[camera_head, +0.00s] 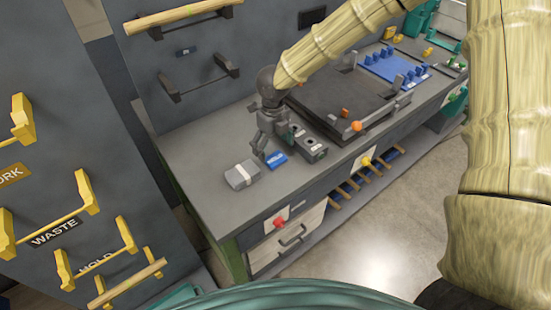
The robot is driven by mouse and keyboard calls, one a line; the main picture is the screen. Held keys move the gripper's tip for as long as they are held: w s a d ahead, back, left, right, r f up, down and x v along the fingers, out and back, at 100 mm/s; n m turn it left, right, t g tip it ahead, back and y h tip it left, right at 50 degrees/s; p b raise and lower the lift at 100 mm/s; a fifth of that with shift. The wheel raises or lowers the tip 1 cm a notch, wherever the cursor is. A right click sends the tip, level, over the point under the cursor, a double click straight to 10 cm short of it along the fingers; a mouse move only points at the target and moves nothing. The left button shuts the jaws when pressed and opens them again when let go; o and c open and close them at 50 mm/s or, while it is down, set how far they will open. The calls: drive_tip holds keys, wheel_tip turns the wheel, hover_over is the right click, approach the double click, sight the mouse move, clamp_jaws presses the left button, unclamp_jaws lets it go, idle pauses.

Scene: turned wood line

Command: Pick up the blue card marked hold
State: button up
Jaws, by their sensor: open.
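A small blue card (276,159) lies on the grey workbench top (205,150), near its front edge; its marking is too small to read. My gripper (262,149) is open and points down, just above and behind the card's left part. I cannot tell whether the fingers touch the card. No second view shows the gap between them.
A grey block with a pale band (241,174) lies left of the card. A dark box with round sockets (312,148) stands close on the right. Farther right are a black tray (345,100) and a blue peg board (395,67). The bench's left end is clear.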

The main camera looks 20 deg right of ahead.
sight(275, 158)
drive_tip(key=shift+s+d+f+p, duration=0.1)
drive_tip(key=shift+f+p, duration=0.15)
drive_tip(key=shift+f, duration=0.55)
drive_tip(key=shift+w+d+f+p, duration=0.1)
drive_tip(key=shift+f+p, duration=0.2)
drive_tip(key=shift+f, duration=0.45)
drive_tip(key=shift+s+d+f+p, duration=0.1)
drive_tip(key=shift+f+p, duration=0.15)
drive_tip(key=shift+f, duration=0.55)
drive_tip(key=c, duration=0.9)
